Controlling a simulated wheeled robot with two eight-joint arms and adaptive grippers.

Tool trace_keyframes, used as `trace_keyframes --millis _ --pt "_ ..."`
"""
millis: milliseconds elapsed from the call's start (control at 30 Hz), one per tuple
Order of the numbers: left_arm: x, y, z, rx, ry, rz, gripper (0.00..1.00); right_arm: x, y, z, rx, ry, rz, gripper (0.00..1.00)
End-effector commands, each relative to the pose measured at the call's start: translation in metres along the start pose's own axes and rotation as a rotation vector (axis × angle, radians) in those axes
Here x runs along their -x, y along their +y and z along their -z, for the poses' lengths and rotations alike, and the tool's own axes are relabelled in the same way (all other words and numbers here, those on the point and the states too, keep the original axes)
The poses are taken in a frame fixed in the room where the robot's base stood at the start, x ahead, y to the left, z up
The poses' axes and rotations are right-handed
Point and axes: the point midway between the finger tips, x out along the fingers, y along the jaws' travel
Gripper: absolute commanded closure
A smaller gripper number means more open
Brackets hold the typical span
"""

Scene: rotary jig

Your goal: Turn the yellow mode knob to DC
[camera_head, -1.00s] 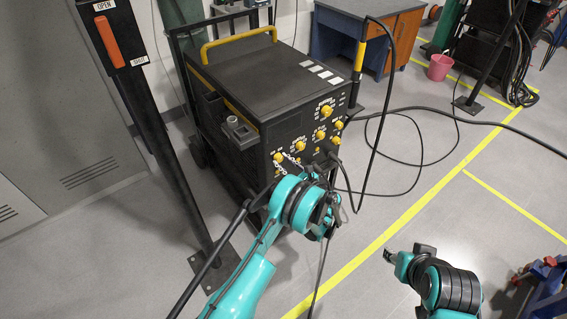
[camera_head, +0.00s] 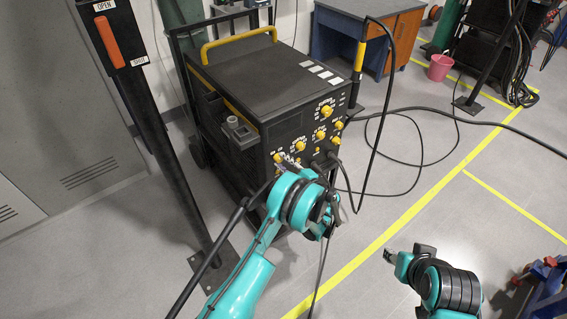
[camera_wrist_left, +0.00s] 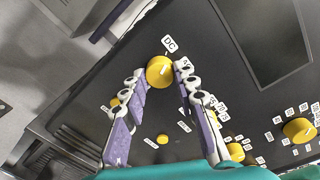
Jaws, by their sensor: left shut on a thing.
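The yellow mode knob (camera_wrist_left: 159,71) is a round dial on the dark front panel of the machine, seen in the left wrist view. A white "DC" label (camera_wrist_left: 169,44) sits just above it. A short pale mark shows on the knob's face, on the side toward the labels. My left gripper (camera_wrist_left: 160,78) has one finger on each side of the knob and is shut on it. In the head view my left gripper (camera_head: 290,165) is at the lower front panel and partly covers it. My right gripper (camera_head: 389,256) is over the floor at lower right, away from the machine; its jaws are too small to read.
The dark welding machine (camera_head: 270,80) has several other yellow knobs and a yellow top handle (camera_head: 238,45). A black post with an orange lever (camera_head: 108,42) stands at left. A black cable (camera_head: 420,165) loops on the floor at right. Floor around my right arm is mostly clear.

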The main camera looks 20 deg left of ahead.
Motion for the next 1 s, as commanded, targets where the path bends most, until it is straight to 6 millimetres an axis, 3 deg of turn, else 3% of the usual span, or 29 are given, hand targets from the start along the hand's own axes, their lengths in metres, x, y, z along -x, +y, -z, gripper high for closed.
trace_keyframes --millis 300,833,867,900,933,1000 --pt "-0.0002 0.0001 -0.0003 0.117 0.006 -0.001 1.00 0.0000 0.0000 0.0000 0.000 0.000 0.000 0.60" --pt "-0.0002 0.0003 -0.0004 0.139 0.007 -0.002 1.00 0.0000 0.0000 0.0000 0.000 0.000 0.000 0.60" --pt "-0.0002 0.0003 -0.0004 0.139 0.007 -0.002 0.66 0.0000 0.0000 0.0000 0.000 0.000 0.000 0.60" --pt "-0.0002 0.0003 -0.0004 0.139 0.007 -0.002 0.56 0.0000 0.0000 0.0000 0.000 0.000 0.000 0.60" --pt "-0.0002 0.0003 -0.0004 0.139 0.007 -0.002 0.50 0.0000 0.0000 0.0000 0.000 0.000 0.000 0.60" --pt "-0.0002 0.0002 -0.0004 0.139 0.007 -0.002 0.50 0.0000 0.0000 0.0000 0.000 0.000 0.000 0.60"
